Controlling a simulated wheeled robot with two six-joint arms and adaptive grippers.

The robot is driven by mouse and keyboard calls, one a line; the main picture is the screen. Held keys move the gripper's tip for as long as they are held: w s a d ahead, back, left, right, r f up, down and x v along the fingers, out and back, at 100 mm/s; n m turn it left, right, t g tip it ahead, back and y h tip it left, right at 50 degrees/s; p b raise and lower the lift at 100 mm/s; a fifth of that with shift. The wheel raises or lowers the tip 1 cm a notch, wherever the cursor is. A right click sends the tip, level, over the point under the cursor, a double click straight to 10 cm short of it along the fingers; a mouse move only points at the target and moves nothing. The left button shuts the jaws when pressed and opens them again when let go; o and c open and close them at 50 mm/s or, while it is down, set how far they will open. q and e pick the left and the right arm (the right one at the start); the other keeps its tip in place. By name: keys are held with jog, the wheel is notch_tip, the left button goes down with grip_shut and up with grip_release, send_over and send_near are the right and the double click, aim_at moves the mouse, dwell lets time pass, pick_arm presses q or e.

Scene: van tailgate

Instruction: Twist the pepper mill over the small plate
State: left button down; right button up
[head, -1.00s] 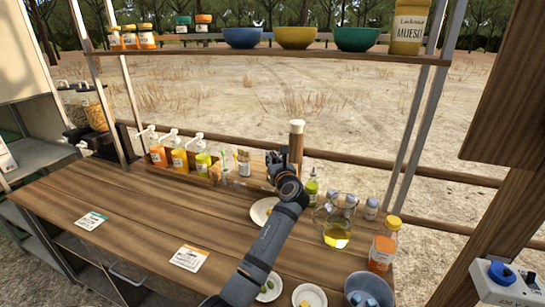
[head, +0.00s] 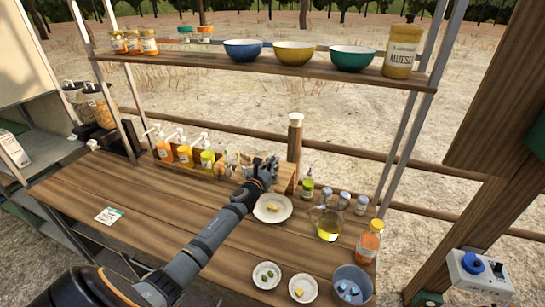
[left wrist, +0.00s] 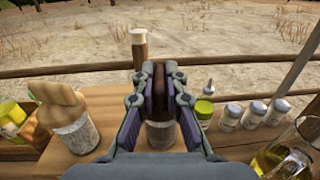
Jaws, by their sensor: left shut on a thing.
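My left gripper (head: 268,165) is over the back of the wooden counter, beyond a white plate (head: 272,208) with something yellow on it. In the left wrist view its fingers (left wrist: 167,82) are closed on the dark brown upper part of an upright item, apparently the pepper mill (left wrist: 174,77). A pale, clear-looking body (left wrist: 161,135) shows below, between the fingers. In the head view the gripper hides most of it. Two smaller plates stand near the front edge, one with green bits (head: 267,275) and one with yellow bits (head: 303,289). My right gripper is not in view.
Pump bottles (head: 185,154) stand in a rack to the left. A green-capped bottle (head: 307,189), small jars (head: 344,199), an oil jug (head: 328,228) and an orange bottle (head: 369,241) stand to the right. A shelf (head: 270,68) with bowls crosses above. The counter's left part is mostly clear.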

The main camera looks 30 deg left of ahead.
pick_arm(q)
jog(key=shift+m+h, duration=0.6)
jog(key=shift+h, duration=0.3)
jog(key=c, duration=1.4)
grip_release()
jog(key=shift+f, duration=0.1)
